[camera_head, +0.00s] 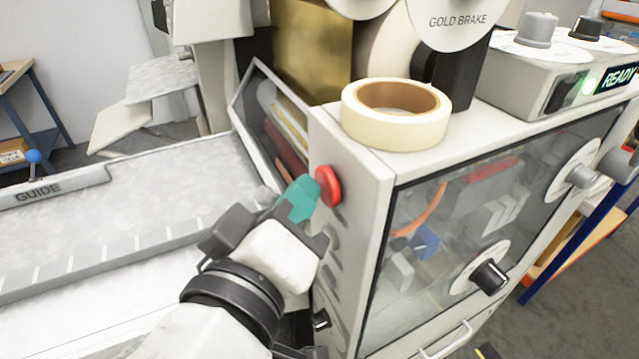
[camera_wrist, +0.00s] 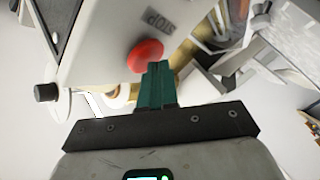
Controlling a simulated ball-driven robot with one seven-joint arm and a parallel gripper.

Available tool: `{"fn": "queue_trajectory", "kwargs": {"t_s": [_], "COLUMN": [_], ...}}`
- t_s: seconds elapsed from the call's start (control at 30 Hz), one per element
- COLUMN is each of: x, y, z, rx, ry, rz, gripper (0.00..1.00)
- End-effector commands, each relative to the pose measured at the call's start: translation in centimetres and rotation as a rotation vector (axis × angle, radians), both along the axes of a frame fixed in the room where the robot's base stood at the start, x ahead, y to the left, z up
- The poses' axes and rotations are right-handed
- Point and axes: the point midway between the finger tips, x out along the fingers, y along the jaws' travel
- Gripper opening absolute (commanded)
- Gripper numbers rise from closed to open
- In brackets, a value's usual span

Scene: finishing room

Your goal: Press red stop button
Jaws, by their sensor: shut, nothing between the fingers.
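The red stop button (camera_head: 328,186) is a round red knob on the narrow side face of the white machine cabinet. In the wrist view the red button (camera_wrist: 146,55) sits beside a label reading STOP (camera_wrist: 159,21). My gripper (camera_head: 309,186) has teal fingers, shut and empty. In the head view its fingertips are just left of the button, at about its height. In the wrist view the fingertips (camera_wrist: 158,64) overlap the button's lower right edge. I cannot tell whether they touch it. The button's face is mostly visible.
A roll of cream tape (camera_head: 397,113) lies on the cabinet top. A control box (camera_head: 530,80) with knobs and a READY display is at the back right. A guide bed (camera_head: 120,215) extends left.

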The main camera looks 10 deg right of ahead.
Motion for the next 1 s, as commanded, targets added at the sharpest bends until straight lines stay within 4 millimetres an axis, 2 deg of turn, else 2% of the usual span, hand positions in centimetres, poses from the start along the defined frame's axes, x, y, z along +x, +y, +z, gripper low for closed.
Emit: {"fn": "queue_trajectory", "kwargs": {"t_s": [0.33,0.7,1.0], "x": [0.0,-0.4,-0.5], "y": [-0.1,1.4,1.5], "z": [0.0,-0.1,0.0], "rx": [0.0,0.0,0.0], "ry": [0.001,0.002,0.001], "rz": [-0.002,-0.001,-0.001], "gripper": [0.0,0.0,0.0]}}
